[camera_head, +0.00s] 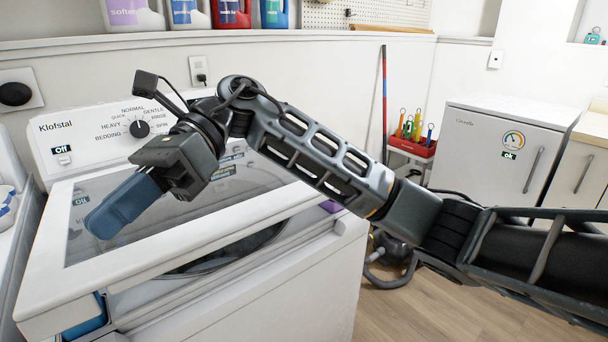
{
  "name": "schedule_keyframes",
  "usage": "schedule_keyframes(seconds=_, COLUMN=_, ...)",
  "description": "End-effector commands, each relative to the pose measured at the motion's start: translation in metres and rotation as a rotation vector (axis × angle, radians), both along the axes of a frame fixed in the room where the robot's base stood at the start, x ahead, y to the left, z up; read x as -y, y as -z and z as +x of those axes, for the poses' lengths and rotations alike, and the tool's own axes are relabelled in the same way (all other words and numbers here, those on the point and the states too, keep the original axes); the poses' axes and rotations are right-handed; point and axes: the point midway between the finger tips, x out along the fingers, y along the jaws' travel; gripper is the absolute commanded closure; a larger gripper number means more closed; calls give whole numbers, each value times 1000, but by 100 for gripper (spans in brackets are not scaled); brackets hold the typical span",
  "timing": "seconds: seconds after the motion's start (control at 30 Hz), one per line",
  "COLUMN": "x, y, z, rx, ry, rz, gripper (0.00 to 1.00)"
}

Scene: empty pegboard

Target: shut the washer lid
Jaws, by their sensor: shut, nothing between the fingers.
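The washer (300,285) is white, with a control panel and dial at its back. Its lid (190,246) has a white frame around a glass pane (90,205). The lid is partly open: its front edge is raised, and a dark gap with part of the drum (225,252) shows beneath it. My gripper (104,222), with blue fingers, is shut and empty. It is over the left part of the glass, pointing down and to the left. I cannot tell whether the fingertips touch the glass. My arm hides part of the lid's back and right.
Detergent bottles (230,14) stand on a ledge behind the washer. A red caddy of tools (414,146) and a white cabinet (495,150) are to the right. A vacuum-like object (390,262) is on the floor. Wooden floor (450,310) is open at lower right.

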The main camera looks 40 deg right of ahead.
Motion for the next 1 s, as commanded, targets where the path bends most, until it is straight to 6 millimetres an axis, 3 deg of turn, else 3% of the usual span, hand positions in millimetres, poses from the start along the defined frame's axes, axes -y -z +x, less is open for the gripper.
schedule_keyframes(seconds=0.17, x=61, y=10, z=34, rx=141, ry=2, rz=-310, gripper=100)
schedule_keyframes(seconds=0.3, x=121, y=8, z=57, rx=217, ry=7, rz=-562, gripper=100)
schedule_keyframes(seconds=0.5, x=219, y=-17, z=78, rx=272, ry=21, rz=-913, gripper=100)
schedule_keyframes(seconds=0.6, x=259, y=-34, z=82, rx=274, ry=30, rz=-1051, gripper=100)
schedule_keyframes(seconds=0.7, x=286, y=-47, z=82, rx=271, ry=36, rz=-1143, gripper=100)
schedule_keyframes(seconds=0.8, x=300, y=-55, z=82, rx=266, ry=39, rz=-1191, gripper=100)
schedule_keyframes(seconds=1.0, x=305, y=-44, z=80, rx=263, ry=39, rz=-1205, gripper=100)
